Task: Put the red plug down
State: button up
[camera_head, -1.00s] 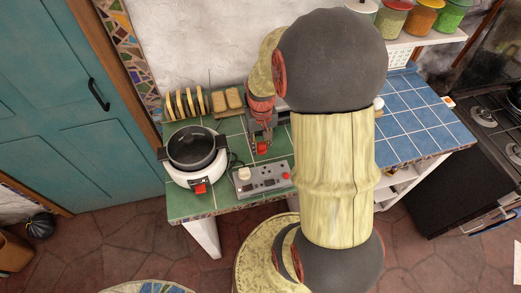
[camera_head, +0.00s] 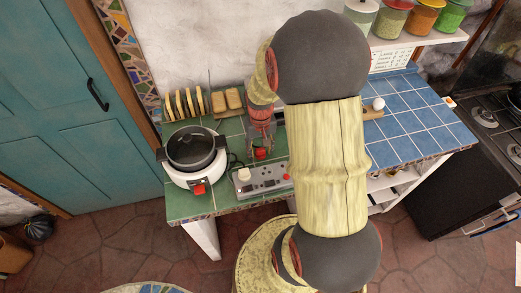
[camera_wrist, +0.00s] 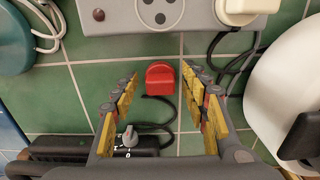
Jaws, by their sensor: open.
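The red plug (camera_wrist: 161,77) is on the green tiled counter, with a black cable behind it in the wrist view. It also shows in the head view (camera_head: 260,154), just behind the grey power strip (camera_head: 262,180). My gripper (camera_wrist: 160,74) is open, with one yellow-padded finger on each side of the plug and visible gaps between. In the head view my gripper (camera_head: 260,142) points down over the plug. The power strip (camera_wrist: 150,15) lies at the top of the wrist view, with free round sockets and a cream plug (camera_wrist: 245,8) in one end.
A white cooker (camera_head: 192,180) with a dark pot stands left of the strip. Bread slices in a rack (camera_head: 185,103) and toast (camera_head: 227,100) are behind. A black device with a knob (camera_wrist: 129,137) is close to my fingers. Blue tiles (camera_head: 412,125) to the right are mostly bare.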

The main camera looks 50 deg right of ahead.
aim_at(260, 149)
jog(key=shift+r, duration=0.1)
jog(key=w+a+r+n+p, duration=0.1)
jog(key=a+r+p, duration=0.25)
jog(key=r, duration=1.35)
jog(key=s+a+r+n+t, duration=0.2)
jog(key=s+a+r, duration=0.2)
jog(key=a, duration=0.5)
jog(key=s+a+r+n+t+b, duration=0.1)
jog(key=s+a+r+n+t, duration=0.2)
jog(key=a+r, duration=0.5)
jog(key=shift+s+a+r+t, duration=0.3)
jog(key=shift+s+a, duration=0.15)
jog(key=shift+a, duration=0.5)
notch_tip(260, 149, down, 3)
jog(key=b, duration=0.3)
jog(key=shift+f, duration=0.1)
jog(key=shift+r, duration=0.2)
jog(key=shift+c, duration=0.6)
